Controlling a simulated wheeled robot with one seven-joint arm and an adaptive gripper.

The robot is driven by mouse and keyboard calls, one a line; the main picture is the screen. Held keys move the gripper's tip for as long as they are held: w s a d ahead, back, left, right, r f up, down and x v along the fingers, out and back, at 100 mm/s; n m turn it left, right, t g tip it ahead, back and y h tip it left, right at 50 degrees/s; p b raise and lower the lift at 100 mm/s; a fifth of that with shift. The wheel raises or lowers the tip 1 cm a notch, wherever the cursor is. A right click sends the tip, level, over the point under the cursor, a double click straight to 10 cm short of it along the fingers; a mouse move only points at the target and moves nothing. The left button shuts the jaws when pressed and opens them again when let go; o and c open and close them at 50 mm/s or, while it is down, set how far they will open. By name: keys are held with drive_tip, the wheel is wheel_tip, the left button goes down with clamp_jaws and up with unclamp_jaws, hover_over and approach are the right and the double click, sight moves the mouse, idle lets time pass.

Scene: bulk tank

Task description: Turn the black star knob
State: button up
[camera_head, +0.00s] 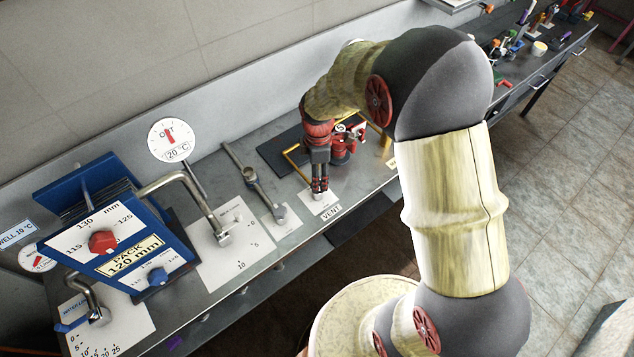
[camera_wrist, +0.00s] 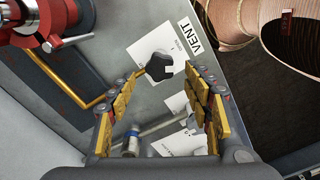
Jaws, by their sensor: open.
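The black star knob (camera_wrist: 156,65) sits on a white plate (camera_wrist: 135,52) beside a VENT label in the wrist view. My gripper (camera_wrist: 163,76) is open, with one finger on each side of the view. The knob shows just beyond the gap between the fingertips, and nothing is held. I cannot tell whether a fingertip touches it. In the head view my gripper (camera_head: 319,188) points down over the plate by the VENT label (camera_head: 331,213). The knob is hidden or too small to make out there.
A red fitting (camera_head: 342,147) stands close behind my gripper, with a bent yellow rod (camera_head: 293,165) beside it. A lever (camera_head: 262,188) stands to the left.

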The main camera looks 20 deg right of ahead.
drive_tip(key=shift+f, duration=2.15)
drive_tip(key=c, duration=1.1)
drive_tip(key=shift+c, duration=0.2)
